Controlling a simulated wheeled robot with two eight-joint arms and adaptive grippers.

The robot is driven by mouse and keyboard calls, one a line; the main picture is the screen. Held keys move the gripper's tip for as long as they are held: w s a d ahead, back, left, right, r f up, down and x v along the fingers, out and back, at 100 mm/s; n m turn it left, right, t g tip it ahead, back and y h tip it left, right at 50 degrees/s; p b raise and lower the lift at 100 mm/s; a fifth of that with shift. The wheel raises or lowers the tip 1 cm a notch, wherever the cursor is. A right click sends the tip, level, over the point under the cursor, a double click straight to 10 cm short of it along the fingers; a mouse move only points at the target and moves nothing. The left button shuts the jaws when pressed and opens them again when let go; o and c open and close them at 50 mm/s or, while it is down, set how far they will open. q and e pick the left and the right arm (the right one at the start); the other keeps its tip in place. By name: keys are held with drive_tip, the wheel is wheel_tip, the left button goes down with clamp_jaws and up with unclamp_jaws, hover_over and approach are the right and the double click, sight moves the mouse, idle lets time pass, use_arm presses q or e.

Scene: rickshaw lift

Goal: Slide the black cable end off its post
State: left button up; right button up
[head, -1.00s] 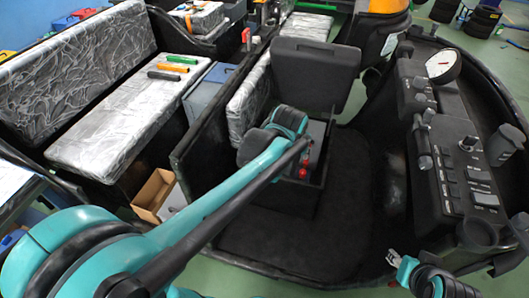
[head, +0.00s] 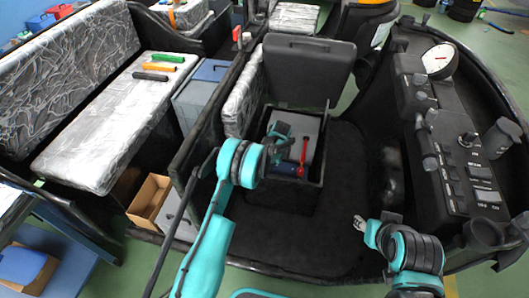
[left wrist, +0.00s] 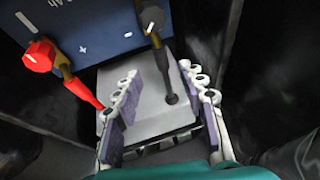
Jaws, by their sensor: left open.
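The blue battery (left wrist: 95,25) sits at the top of the left wrist view, with plus and minus marks. The black cable end (left wrist: 153,22) is at its minus side, and its black lead (left wrist: 165,68) runs down to a grey plate (left wrist: 150,110). The red cable end (left wrist: 40,55) is at the plus side. My left gripper (left wrist: 160,78) is open, with its fingers apart on either side of the lower black lead, not touching the cable end. In the head view it (head: 280,133) is in the open box; the black cable end is hidden there. My right gripper (head: 359,222) is low and right; its fingers are too small to judge.
The box's raised lid (head: 308,70) stands behind it, and box walls surround the left gripper. A dark console (head: 455,150) is to the right. The dark floor before the box is clear.

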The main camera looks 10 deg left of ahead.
use_arm(q)
drive_tip(key=b+x, duration=0.3)
drive_tip(key=x, duration=0.5)
drive_tip(key=shift+s+f, duration=0.1)
clamp_jaws()
